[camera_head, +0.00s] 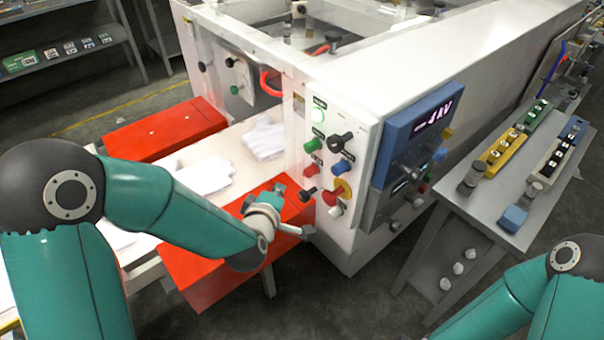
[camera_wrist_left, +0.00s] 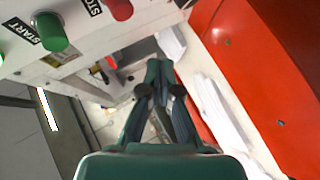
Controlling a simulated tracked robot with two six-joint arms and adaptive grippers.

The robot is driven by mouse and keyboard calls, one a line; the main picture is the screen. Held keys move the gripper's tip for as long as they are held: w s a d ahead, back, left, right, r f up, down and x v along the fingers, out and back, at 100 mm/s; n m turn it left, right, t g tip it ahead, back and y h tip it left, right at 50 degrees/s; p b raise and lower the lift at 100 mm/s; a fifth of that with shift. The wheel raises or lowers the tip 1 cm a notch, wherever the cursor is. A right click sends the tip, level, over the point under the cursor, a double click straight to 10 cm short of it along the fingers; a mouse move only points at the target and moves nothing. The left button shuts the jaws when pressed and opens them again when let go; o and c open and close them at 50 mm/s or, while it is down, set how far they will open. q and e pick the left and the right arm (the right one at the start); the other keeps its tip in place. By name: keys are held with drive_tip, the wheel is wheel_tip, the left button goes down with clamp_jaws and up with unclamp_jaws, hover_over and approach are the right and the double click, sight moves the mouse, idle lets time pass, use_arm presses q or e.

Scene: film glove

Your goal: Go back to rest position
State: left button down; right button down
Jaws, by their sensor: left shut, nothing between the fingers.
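My left gripper (camera_head: 307,213) is shut and empty. In the head view it is in front of the machine's control panel (camera_head: 334,152), over the near red guard (camera_head: 208,275), close to the lower buttons; I cannot tell whether it touches anything. In the left wrist view the gripper's closed fingers (camera_wrist_left: 158,76) point toward the machine's side, with a green START button (camera_wrist_left: 50,30) and a red STOP button (camera_wrist_left: 120,9) at the upper left. My right arm shows only in part at the lower right of the head view, and its gripper is out of the frame.
White gloves (camera_head: 205,175) lie on the pale conveyor between the near guard and the far red guard (camera_head: 165,128). A blue display box (camera_head: 420,135) juts from the machine. A grey side table (camera_head: 490,205) with coloured blocks stands at right. Dark floor lies between.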

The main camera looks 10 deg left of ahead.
idle(0.6)
use_arm(q)
drive_tip(key=s+a+f+m+g, duration=0.1)
drive_tip(key=s+a+f+g, duration=0.15)
drive_tip(key=f, duration=0.55)
drive_tip(key=s+a+f+g, duration=0.15)
drive_tip(key=s+f, duration=0.25)
drive_tip(key=f, duration=0.5)
drive_tip(key=s+d+f+m+g+h, duration=0.2)
drive_tip(key=s+d+f+m+g, duration=0.2)
drive_tip(key=s, duration=0.5)
drive_tip(key=s+d+f+m+g+h, duration=0.2)
drive_tip(key=s+d+f+m+g, duration=0.2)
drive_tip(key=s, duration=0.5)
wheel_tip(320, 180, down, 2)
drive_tip(key=m, duration=0.3)
drive_tip(key=shift+m, duration=0.3)
